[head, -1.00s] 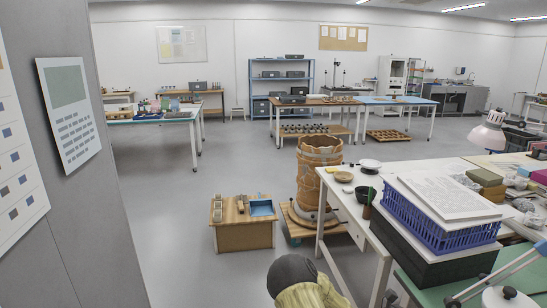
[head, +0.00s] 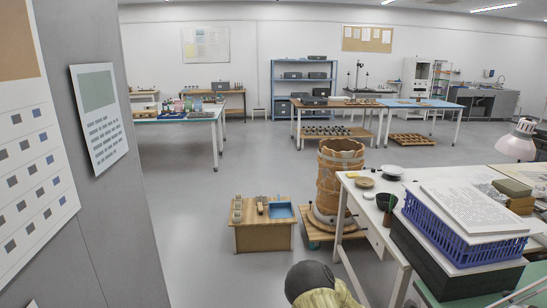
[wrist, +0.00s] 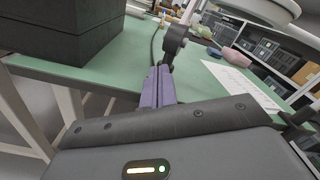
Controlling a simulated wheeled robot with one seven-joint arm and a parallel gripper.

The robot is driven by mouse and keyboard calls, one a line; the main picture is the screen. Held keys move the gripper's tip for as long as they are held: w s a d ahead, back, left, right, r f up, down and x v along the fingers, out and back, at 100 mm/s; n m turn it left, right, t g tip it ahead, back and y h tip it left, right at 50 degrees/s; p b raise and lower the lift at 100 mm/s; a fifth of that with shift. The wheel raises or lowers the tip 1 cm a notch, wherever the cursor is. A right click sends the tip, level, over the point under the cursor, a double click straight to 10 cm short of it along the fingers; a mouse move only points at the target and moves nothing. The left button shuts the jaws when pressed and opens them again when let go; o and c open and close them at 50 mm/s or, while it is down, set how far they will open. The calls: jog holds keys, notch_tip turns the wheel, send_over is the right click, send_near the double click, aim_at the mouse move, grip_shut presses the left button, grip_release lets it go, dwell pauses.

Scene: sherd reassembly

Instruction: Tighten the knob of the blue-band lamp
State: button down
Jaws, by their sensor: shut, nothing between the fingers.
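My gripper (wrist: 158,88) shows in the wrist view as two purple fingers, shut with nothing between them, above the green bench top (wrist: 92,76). Just beyond the fingertips is a dark lamp joint (wrist: 175,40); I cannot tell whether the fingers touch it. A pale round lamp shade (wrist: 262,10) is cut off by the top edge. In the head view a white lamp shade (head: 519,143) stands at the far right. No blue band can be made out on either shade, and the knob is not clearly seen. My gripper is out of the head view.
A black box (wrist: 65,28) stands on the bench's left, and a white sheet (wrist: 240,86) lies on its right.

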jog(key=a+p, duration=0.2)
jog(key=a, duration=0.4)
jog(key=shift+s, duration=0.2)
dwell(0.4)
